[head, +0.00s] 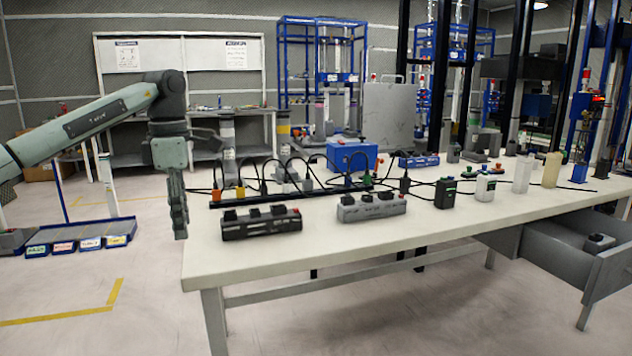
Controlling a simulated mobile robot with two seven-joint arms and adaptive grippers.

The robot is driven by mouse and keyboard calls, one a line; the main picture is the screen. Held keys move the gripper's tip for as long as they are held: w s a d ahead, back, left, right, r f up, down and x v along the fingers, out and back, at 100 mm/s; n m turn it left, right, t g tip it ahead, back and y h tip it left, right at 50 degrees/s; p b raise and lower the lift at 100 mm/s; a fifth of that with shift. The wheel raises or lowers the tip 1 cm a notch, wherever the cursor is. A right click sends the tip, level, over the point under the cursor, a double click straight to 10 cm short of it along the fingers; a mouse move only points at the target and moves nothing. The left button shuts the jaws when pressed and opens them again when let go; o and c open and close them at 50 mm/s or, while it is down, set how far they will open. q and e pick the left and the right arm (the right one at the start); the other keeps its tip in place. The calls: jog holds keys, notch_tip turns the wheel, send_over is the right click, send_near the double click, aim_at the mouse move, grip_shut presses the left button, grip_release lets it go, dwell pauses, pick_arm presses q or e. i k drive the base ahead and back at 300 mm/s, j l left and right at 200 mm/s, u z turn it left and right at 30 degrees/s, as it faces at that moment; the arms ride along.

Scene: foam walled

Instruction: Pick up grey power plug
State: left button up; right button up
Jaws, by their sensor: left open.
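A small grey plug (308,183) stands upright among a row of corded plugs at the back left part of the white table (420,232). It is small in the head view, so its details are hard to make out. My left gripper (180,228) hangs pointing down just off the table's left edge, to the left of the plugs and well apart from them. It is open, seen nearly edge-on, with nothing visible between its fingers. My right gripper is out of view.
A black power strip (261,223) and a grey power strip (372,206) lie near the front edge. An orange plug (240,192), a green plug (367,180) and black cables surround the grey plug. Bottles (485,187) stand further right. An open drawer (560,250) juts out at right.

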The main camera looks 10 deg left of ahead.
aim_at(307, 183)
jog(key=i+l, duration=0.2)
jog(key=i, duration=0.35)
jog(key=i+l, duration=0.2)
jog(key=i, duration=0.35)
jog(key=i+l, duration=0.2)
jog(key=i, duration=0.3)
